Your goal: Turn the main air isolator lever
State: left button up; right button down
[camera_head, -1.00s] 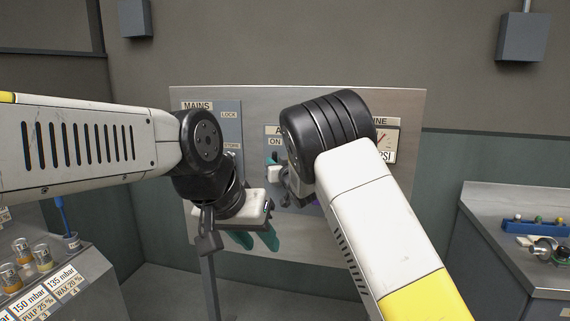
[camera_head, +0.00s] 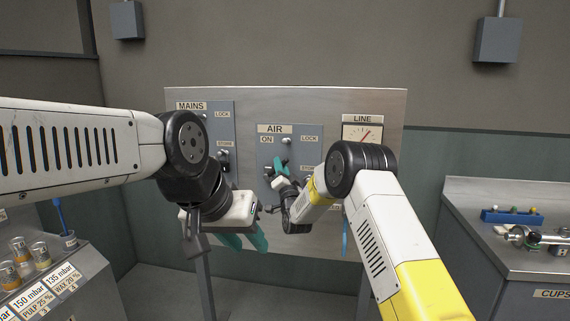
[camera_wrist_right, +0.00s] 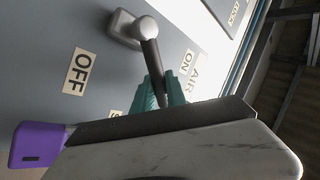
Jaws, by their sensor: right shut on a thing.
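The AIR isolator panel (camera_head: 288,142) is in the middle of the grey board, with ON and LOCK labels. In the right wrist view its lever (camera_wrist_right: 153,66) is a dark rod running from a rounded grey pivot, with ON and OFF labels near it. My right gripper (camera_head: 281,167) is at this panel. Its teal fingers (camera_wrist_right: 160,92) are shut on the lever rod. In the head view the gripper mostly hides the lever. My left gripper (camera_head: 244,240) hangs below the MAINS panel, teal fingers apart, with nothing visible between them.
The MAINS panel (camera_head: 207,125) is left of AIR, and the LINE gauge (camera_head: 362,133) is at the right. A purple block (camera_wrist_right: 37,145) sits near the right gripper. A bench with sample cups (camera_head: 40,253) is at left; a steel counter (camera_head: 490,190) is at right.

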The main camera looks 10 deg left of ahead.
jog(key=shift+d+f+m+t+h, duration=0.3)
jog(key=shift+f+m+t+h, duration=0.4)
jog(key=shift+m+h, duration=1.25)
jog(key=shift+d+f+m+t+h, duration=0.4)
jog(key=shift+f+m+h, duration=0.7)
jog(key=shift+m, duration=1.7)
jog(key=shift+d+f+m+t+h, duration=0.15)
jog(key=shift+f+m+t+h, duration=0.55)
jog(key=shift+m+h, duration=1.3)
jog(key=shift+m+y, duration=0.35)
jog(key=shift+m, duration=0.2)
jog(key=c, duration=1.3)
grip_release()
jog(key=shift+c, duration=0.2)
jog(key=shift+s, duration=0.1)
jog(key=v, duration=0.7)
jog(key=shift+s+f, duration=0.2)
jog(key=shift+s, duration=0.1)
